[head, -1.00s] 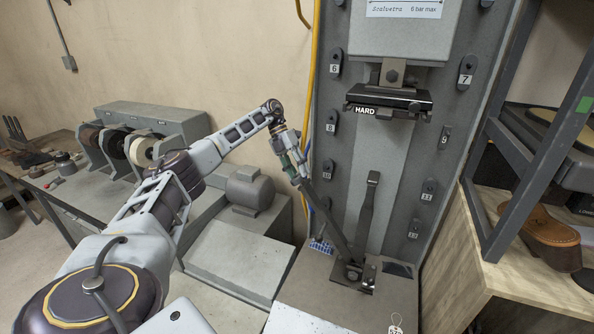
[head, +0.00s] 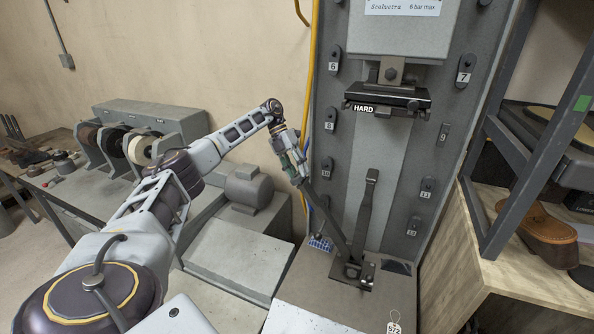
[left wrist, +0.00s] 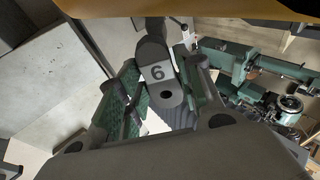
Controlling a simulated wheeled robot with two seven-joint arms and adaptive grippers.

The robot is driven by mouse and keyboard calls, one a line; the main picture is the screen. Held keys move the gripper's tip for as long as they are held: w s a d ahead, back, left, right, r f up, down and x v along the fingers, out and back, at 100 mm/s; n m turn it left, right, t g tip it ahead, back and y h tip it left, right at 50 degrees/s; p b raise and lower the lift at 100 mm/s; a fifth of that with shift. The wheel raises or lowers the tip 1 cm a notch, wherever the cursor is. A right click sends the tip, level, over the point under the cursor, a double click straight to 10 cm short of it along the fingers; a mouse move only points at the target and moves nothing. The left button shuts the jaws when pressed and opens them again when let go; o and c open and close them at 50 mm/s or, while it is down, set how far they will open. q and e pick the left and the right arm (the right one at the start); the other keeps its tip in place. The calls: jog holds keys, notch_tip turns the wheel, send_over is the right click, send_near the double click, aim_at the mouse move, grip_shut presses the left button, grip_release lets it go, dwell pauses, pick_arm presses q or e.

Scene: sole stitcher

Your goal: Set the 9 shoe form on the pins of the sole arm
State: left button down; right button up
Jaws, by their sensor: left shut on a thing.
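My left gripper (head: 298,178) is at the upper end of the left, leaning dark arm (head: 334,216) of the stitcher. In the left wrist view its green-padded fingers (left wrist: 163,82) are shut on a dark, rounded shoe form (left wrist: 153,48). The form's pale label reads as 6 there, which fits an upside-down 9; form 6 (head: 336,58) still hangs on the panel. A dark hole shows at the form's near end. A second arm (head: 367,205) stands beside the first. I cannot tell which is the sole arm, nor whether the form touches its pins. My right gripper is out of view.
The grey panel (head: 397,170) carries several numbered forms on both sides. A black pad marked HARD (head: 390,101) overhangs the arms. A yellow hose (head: 313,60) runs down the panel's left edge. A shelf with a brown shoe (head: 538,225) stands right.

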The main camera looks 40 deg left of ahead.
pick_arm(q)
jog(key=shift+w+d+f+p, duration=0.1)
jog(key=shift+d+f+p, duration=0.2)
jog(key=shift+f, duration=0.05)
dwell(1.3)
jog(key=c, duration=0.9)
grip_release()
jog(key=shift+v, duration=6)
jog(key=shift+d, duration=0.1)
